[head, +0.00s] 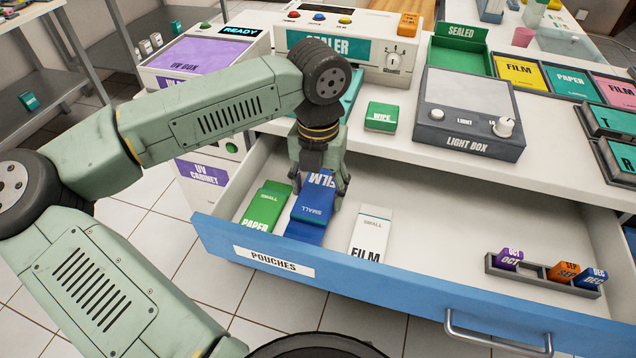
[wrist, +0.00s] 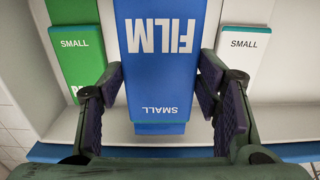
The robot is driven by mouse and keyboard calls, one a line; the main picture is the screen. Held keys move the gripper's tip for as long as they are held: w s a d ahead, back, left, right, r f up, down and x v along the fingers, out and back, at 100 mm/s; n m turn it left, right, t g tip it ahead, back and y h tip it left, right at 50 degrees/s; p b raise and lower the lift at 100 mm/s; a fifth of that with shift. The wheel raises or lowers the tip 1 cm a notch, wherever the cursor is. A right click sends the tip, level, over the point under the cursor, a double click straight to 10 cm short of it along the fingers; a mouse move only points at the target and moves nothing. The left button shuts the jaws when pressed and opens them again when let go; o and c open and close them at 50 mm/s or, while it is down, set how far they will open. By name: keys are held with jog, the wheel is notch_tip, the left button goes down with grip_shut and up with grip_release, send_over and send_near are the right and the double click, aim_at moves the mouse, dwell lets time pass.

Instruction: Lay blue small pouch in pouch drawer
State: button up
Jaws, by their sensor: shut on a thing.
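The blue small pouch (head: 310,213), marked FILM and SMALL, is in the open pouch drawer (head: 400,292), whose blue front bears a POUCHES label. It shows between my fingers in the wrist view (wrist: 160,88). My gripper (head: 319,192) points down over the pouch and is shut on its two sides. A green paper pouch (head: 265,208) lies to its left and a white film pouch (head: 371,234) to its right. They also show in the wrist view, the green one (wrist: 78,45) and the white one (wrist: 240,60). Whether the blue pouch's underside touches the drawer floor is hidden.
A grey rack (head: 527,272) with several month tags stands at the drawer's right. The drawer floor between it and the white pouch is clear. On the counter above are the sealer (head: 345,28), a green wipe box (head: 381,117) and the light box (head: 466,142).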

notch_tip(320, 180, down, 5)
jog(key=b, duration=0.2)
jog(key=shift+f+b, duration=0.1)
jog(key=shift+b, duration=0.3)
jog(key=shift+f+b, duration=0.5)
jog(key=shift+b, duration=0.1)
jog(key=shift+w+b, duration=0.15)
jog(key=shift+b, duration=0.25)
jog(key=shift+f+b, duration=0.2)
jog(key=shift+b, duration=0.35)
dwell(0.4)
dwell(0.4)
jog(key=o, duration=1.2)
jog(key=shift+o, duration=0.2)
jog(key=shift+r, duration=0.15)
